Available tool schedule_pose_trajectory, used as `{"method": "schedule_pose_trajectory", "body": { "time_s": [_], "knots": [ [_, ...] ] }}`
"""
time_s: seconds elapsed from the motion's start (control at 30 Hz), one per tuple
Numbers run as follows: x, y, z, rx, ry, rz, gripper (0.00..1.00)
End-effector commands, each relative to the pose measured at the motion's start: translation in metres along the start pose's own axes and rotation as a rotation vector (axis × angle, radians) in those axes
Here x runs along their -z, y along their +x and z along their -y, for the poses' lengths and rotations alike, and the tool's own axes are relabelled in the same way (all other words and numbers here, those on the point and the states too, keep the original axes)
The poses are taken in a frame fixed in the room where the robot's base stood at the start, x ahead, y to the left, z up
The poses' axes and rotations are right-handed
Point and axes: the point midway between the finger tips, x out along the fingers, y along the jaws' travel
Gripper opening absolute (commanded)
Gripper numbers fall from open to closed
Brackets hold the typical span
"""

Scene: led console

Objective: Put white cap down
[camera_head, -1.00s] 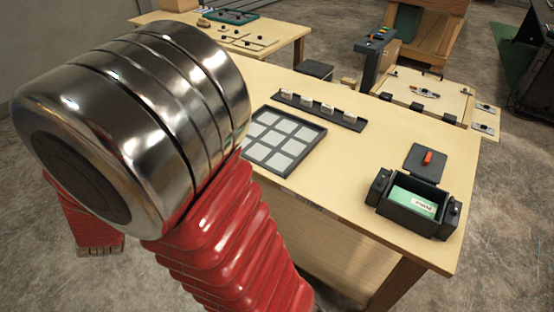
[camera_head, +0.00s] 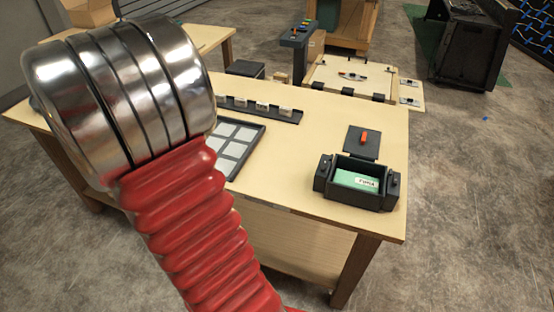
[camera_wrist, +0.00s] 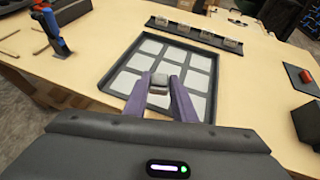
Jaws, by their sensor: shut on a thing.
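In the wrist view, my gripper (camera_wrist: 160,84) has its two purple fingers closed on a small cap (camera_wrist: 159,78). The cap has a whitish-grey top and a brownish lower part. It is in front of a black-rimmed tray (camera_wrist: 120,58) holding a grid of white square tiles. I cannot tell whether the cap touches a tile or is held above it. In the head view, my arm hides the gripper, the cap and the left part of the tray (camera_head: 250,148).
A black rack (camera_head: 290,119) with several whitish blocks stands behind the tray. A black box (camera_head: 350,198) with green inside is at the right of the table, and a dark lid (camera_head: 362,148) with a red handle lies behind it. A blue-and-orange tool (camera_wrist: 50,30) shows left in the wrist view.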

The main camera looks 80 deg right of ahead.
Motion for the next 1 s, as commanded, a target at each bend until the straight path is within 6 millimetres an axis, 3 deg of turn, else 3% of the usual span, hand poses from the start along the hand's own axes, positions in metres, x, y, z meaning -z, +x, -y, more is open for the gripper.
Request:
{"method": "schedule_pose_trajectory", "body": {
  "time_s": [0.03,0.3,0.6,0.8,1.0],
  "knots": [
    [-0.006,0.01,0.02,0.046,0.024,0.0,0.03],
    [-0.025,0.044,0.124,0.28,0.139,-0.006,0.03],
    [-0.033,0.058,0.235,0.518,0.26,-0.019,0.03],
    [-0.032,0.058,0.265,0.584,0.293,-0.026,0.03],
    [-0.032,0.057,0.267,0.587,0.295,-0.026,0.03]
  ]
}}
